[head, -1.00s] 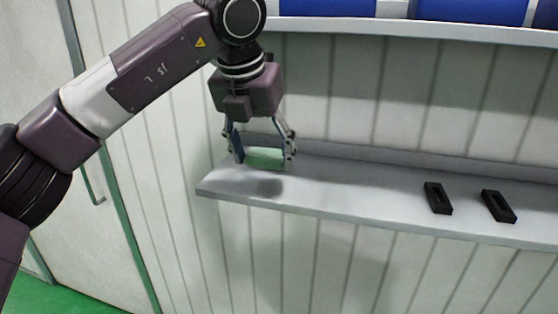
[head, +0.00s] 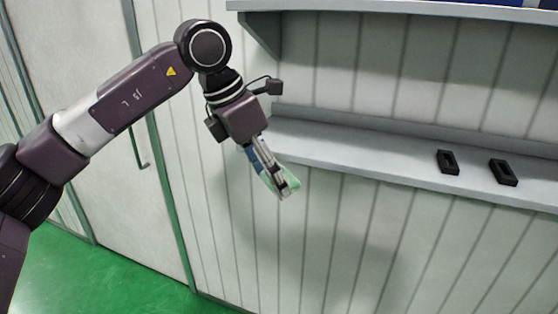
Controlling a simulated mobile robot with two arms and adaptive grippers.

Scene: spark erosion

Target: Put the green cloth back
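My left gripper (head: 276,184) hangs in front of the shelf's left end, turned and tilted, pointing down and to the right. It is shut on the green cloth (head: 292,184), which shows as a small light green piece at the fingertips. Most of the cloth is hidden by the fingers. The cloth is clear of the shelf board. My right gripper is not in the picture.
The grey wall shelf (head: 350,150) is bare at its left. Two black slotted blocks, a left one (head: 447,162) and a right one (head: 503,172), lie on its right part. An upper shelf (head: 400,8) runs above. The green floor (head: 110,275) is clear.

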